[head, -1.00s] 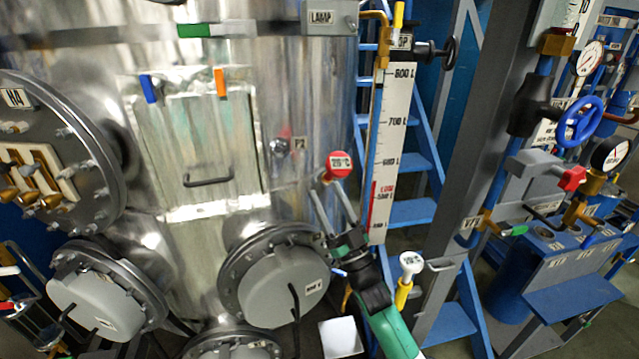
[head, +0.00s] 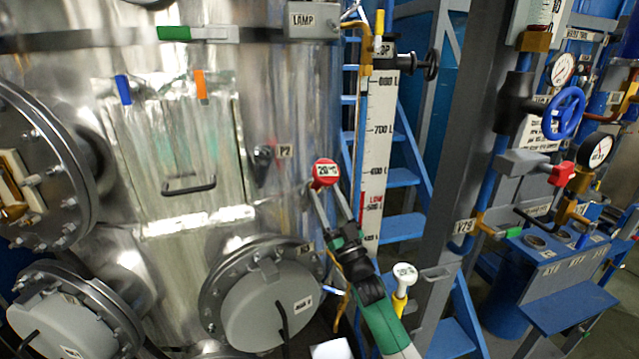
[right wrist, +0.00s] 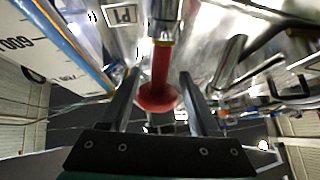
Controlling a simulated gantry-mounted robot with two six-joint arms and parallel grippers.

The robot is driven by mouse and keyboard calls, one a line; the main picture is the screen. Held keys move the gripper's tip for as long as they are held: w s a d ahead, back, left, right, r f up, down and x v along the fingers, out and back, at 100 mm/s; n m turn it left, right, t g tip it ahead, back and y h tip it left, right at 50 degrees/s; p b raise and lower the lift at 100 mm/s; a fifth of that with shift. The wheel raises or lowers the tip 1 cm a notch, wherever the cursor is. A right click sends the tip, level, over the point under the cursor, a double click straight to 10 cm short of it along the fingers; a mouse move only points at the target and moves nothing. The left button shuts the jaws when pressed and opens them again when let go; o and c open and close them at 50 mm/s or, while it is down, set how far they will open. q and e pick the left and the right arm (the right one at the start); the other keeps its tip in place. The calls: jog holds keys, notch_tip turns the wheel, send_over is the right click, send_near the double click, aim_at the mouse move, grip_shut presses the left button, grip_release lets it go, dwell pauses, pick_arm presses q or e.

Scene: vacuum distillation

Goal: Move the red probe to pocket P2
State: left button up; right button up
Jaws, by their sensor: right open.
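The red probe (head: 325,173) has a round red head with a temperature label facing out and sits against the steel vessel. In the right wrist view, its red stem (right wrist: 161,68) runs into a fitting beside a P1 label (right wrist: 122,15). My right gripper (head: 324,189) is open, its two fingers reaching up to just below the probe head. In the right wrist view, the fingers (right wrist: 160,80) stand on either side of the probe with gaps to both. Pocket P2 (head: 262,158) is a dark fitting left of the probe, beside its P2 label (head: 284,151). My left gripper is not seen.
A level scale (head: 379,150) and blue ladder (head: 403,178) stand right of the probe. A white-topped yellow probe (head: 402,280) is right of my right arm. A round manway (head: 262,300) lies below, and a handled panel (head: 180,150) is left of P2.

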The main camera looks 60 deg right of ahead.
aim_at(332, 184)
jog(key=shift+x, duration=1.4)
jog(key=shift+c, duration=0.2)
grip_shut()
jog(key=shift+s+a+r+p, duration=0.35)
jog(key=shift+s+r+p, duration=0.4)
jog(key=shift+p, duration=0.6)
jog(key=shift+s+a+r+p, duration=0.4)
jog(key=shift+r+p, duration=0.55)
jog(key=shift+p, duration=0.4)
jog(key=shift+s+a+r+p, duration=0.1)
jog(key=shift+s+r+p, duration=0.15)
jog(key=shift+p, duration=0.2)
